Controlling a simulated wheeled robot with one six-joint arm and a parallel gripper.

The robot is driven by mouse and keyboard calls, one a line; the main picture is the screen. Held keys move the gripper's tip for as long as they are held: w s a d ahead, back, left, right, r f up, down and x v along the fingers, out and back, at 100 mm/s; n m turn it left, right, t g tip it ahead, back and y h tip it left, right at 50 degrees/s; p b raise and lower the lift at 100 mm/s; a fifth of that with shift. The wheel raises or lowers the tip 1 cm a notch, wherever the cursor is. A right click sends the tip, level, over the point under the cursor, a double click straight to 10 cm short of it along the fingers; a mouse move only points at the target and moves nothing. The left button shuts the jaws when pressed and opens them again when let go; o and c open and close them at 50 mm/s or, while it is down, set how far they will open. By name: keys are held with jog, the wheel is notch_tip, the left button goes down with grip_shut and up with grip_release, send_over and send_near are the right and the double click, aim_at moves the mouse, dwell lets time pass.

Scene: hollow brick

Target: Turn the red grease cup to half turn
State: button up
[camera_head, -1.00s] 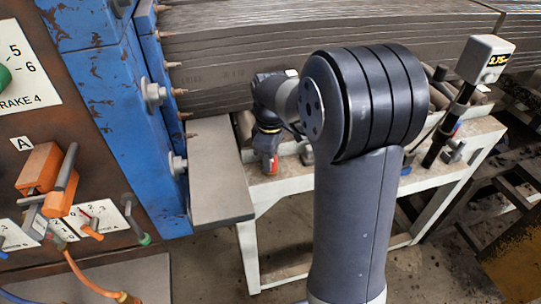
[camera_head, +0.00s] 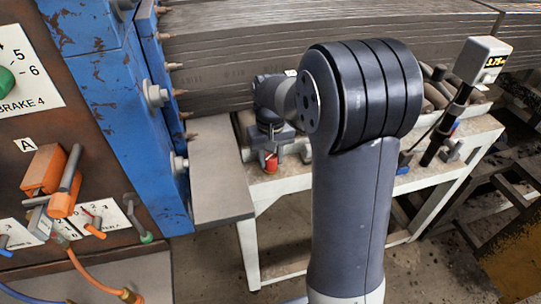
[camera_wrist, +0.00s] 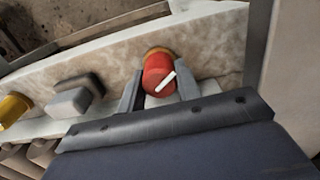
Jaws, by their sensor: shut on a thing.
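The red grease cup (camera_wrist: 155,70) is a short red cylinder with a white pointer bar on its face, seen in the wrist view at the upper middle. The bar slants up to the right in that picture. My gripper (camera_wrist: 159,88) is shut on the cup, with one finger on each side. In the head view the red cup (camera_head: 271,163) shows small below my gripper (camera_head: 271,150), at the front of the pale bench. My wrist hides part of it there.
A grey block (camera_wrist: 74,97) and a yellow cup (camera_wrist: 12,108) sit along the same bench edge. A blue machine frame (camera_head: 140,120) with a grey ledge (camera_head: 218,190) stands left of the bench. A display on a post (camera_head: 484,60) stands at the right.

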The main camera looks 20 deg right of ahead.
aim_at(271, 156)
jog(key=m, duration=0.6)
jog(key=shift+m, duration=0.3)
dwell(0.5)
jog(key=o, duration=1)
notch_tip(271, 156, up, 11)
jog(key=shift+f, duration=0.1)
jog(key=shift+f, duration=0.1)
